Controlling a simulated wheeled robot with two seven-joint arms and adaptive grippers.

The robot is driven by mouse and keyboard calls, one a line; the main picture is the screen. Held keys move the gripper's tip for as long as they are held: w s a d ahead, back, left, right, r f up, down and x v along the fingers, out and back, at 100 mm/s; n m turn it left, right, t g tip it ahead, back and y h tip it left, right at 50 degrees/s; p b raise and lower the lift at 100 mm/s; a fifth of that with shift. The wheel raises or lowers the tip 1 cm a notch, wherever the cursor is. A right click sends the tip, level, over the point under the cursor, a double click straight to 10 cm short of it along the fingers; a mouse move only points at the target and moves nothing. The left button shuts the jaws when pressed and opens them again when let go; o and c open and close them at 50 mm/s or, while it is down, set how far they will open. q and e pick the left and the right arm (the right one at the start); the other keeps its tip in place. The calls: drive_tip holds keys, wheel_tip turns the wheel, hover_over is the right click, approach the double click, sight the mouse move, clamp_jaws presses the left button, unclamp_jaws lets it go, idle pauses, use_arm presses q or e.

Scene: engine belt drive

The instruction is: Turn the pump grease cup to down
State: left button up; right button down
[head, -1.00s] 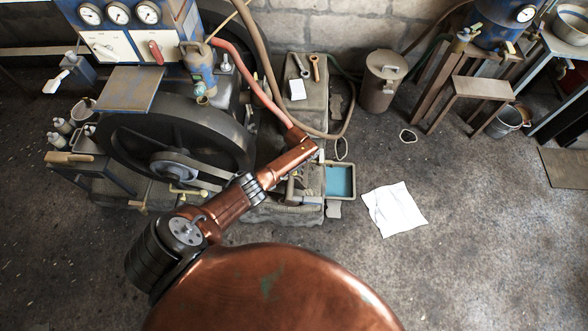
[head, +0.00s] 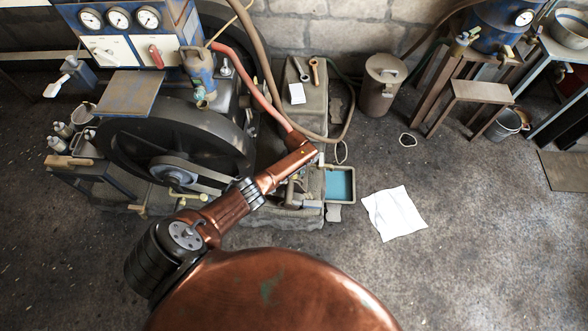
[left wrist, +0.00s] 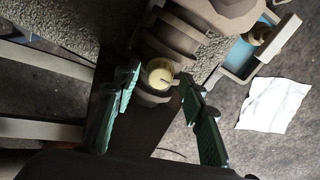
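The pump grease cup (left wrist: 159,74) shows in the left wrist view as a small round cup with pale yellow contents, on top of a dark pump body (left wrist: 168,38). My left gripper (left wrist: 160,80) is open, with one green-padded finger on each side of the cup. The fingertips look apart from the cup, with a small gap on each side. In the head view, my copper left arm (head: 225,210) reaches in over the pump area and hides the cup and the fingers. My right gripper is in neither view.
A large dark flywheel (head: 120,150) with a belt stands left of my arm. A blue tray (head: 340,184) and a white sheet (head: 395,212) lie to the right. A red hose (head: 262,92) runs down to the pump area.

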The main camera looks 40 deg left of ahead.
use_arm(q)
wheel_tip(320, 180, up, 12)
drive_tip(key=shift+f, duration=0.15)
idle(0.3)
drive_tip(key=shift+w+d, duration=0.1)
idle(0.6)
